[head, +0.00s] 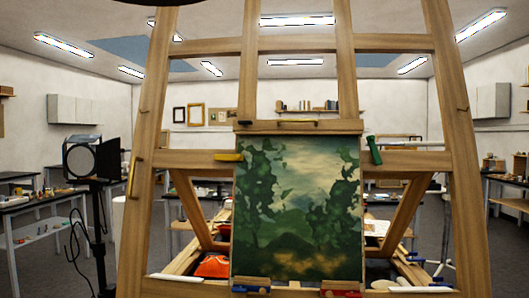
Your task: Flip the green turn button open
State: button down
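A green turn button (374,150) is on the right side of a wooden easel (456,150), beside the upper right edge of a green landscape painting (297,205). It stands nearly upright, tilted a little, and appears clear of the painting's face. A yellow turn button (228,157) lies level at the painting's left edge, its right end reaching over that edge. My gripper is not in view.
A blue piece (251,289) and a red piece (340,292) sit on wooden blocks at the painting's lower edge. A black studio lamp on a stand (92,160) is at left. Worktables (45,208) stand behind. An orange item (212,266) lies low behind the easel.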

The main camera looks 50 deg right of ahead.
aim_at(370, 139)
jog(key=u, duration=0.55)
jog(key=i, duration=0.65)
jog(key=z, duration=2.55)
jog(key=i, duration=0.5)
jog(key=z, duration=0.1)
